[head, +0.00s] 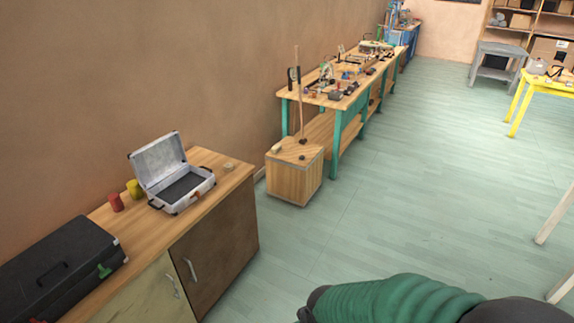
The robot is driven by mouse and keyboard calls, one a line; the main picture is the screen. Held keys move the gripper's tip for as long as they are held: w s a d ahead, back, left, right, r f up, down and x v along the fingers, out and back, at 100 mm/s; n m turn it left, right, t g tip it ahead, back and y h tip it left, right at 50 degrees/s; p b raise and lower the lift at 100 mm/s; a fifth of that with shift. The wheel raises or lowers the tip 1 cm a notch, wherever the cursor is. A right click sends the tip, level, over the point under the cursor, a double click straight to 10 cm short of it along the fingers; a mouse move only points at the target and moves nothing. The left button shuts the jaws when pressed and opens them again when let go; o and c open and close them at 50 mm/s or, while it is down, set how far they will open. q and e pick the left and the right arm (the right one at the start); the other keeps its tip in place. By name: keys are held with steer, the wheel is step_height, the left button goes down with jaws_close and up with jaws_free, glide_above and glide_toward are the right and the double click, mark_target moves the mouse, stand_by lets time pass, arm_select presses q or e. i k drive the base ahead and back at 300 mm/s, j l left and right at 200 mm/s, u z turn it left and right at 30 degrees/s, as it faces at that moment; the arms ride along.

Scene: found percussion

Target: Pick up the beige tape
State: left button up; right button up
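A small beige, roundish object (229,166) lies near the right end of the wooden cabinet top, right of the open silver case. It could be the beige tape, but it is too small to tell for sure. Another small pale object (276,149) lies on top of a wooden box on the floor. I cannot tell what it is. Neither of my grippers shows. A green ribbed part with dark ends at the bottom right looks like part of my arm, well apart from both objects.
The cabinet (225,212) holds an open silver case (160,160), red (116,202) and yellow (134,189) cylinders and a black case (60,264). The wooden box (294,181) stands before a cluttered green-legged workbench (340,122). A yellow table (547,87) is at right. The middle floor is clear.

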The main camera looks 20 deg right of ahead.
mark_target(228, 167)
steer(key=z, duration=0.4)
steer(key=u, duration=0.3)
steer(key=i+l+u, duration=0.2)
steer(key=u, duration=0.25)
steer(key=i+l+u, duration=0.3)
steer(key=u, duration=0.15)
steer(key=i+l+u, duration=0.15)
steer(key=l+u, duration=0.25)
steer(key=i+l, duration=0.15)
steer(key=l, duration=0.35)
steer(key=i+l+u, duration=0.1)
steer(key=l, duration=0.35)
steer(key=i+l+u, duration=0.1)
steer(key=l, duration=0.4)
steer(key=i+l, duration=0.25)
steer(key=l, duration=0.25)
steer(key=i+l+u, duration=0.1)
steer(key=l, duration=0.4)
steer(key=i+l, duration=0.1)
steer(key=l, duration=0.4)
steer(key=i+l+u, duration=0.15)
steer(key=l, duration=0.35)
